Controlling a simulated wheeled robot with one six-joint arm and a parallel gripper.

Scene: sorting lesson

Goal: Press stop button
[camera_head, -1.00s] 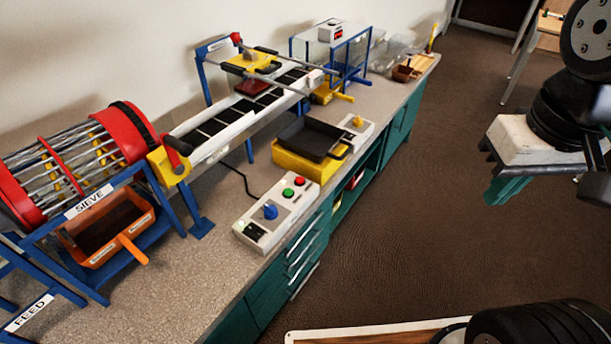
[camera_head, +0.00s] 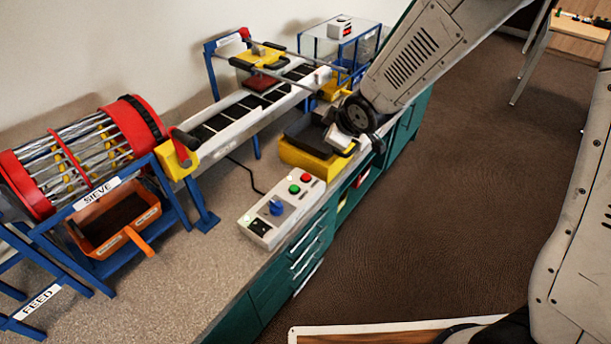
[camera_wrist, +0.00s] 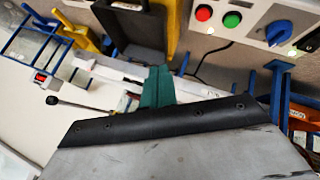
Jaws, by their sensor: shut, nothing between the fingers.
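The red button (camera_head: 306,178), likely the stop button, sits at the far end of a pale control box (camera_head: 262,229). A green button (camera_head: 294,189) and a blue knob (camera_head: 276,208) are beside it. In the wrist view the red button (camera_wrist: 203,13) is at the top edge, with the green button (camera_wrist: 232,20) and blue knob (camera_wrist: 278,31) to its right. My gripper (camera_wrist: 157,72) shows there as teal fingers, shut and empty, apart from the buttons. In the head view my arm reaches over the black tray, and I cannot make out the fingers.
A black tray (camera_head: 305,134) on a yellow base (camera_head: 303,158) stands just beyond the control box. A conveyor (camera_head: 235,122) and a red-ended sieve drum (camera_head: 75,155) stand behind and left. The bench front left of the box is clear.

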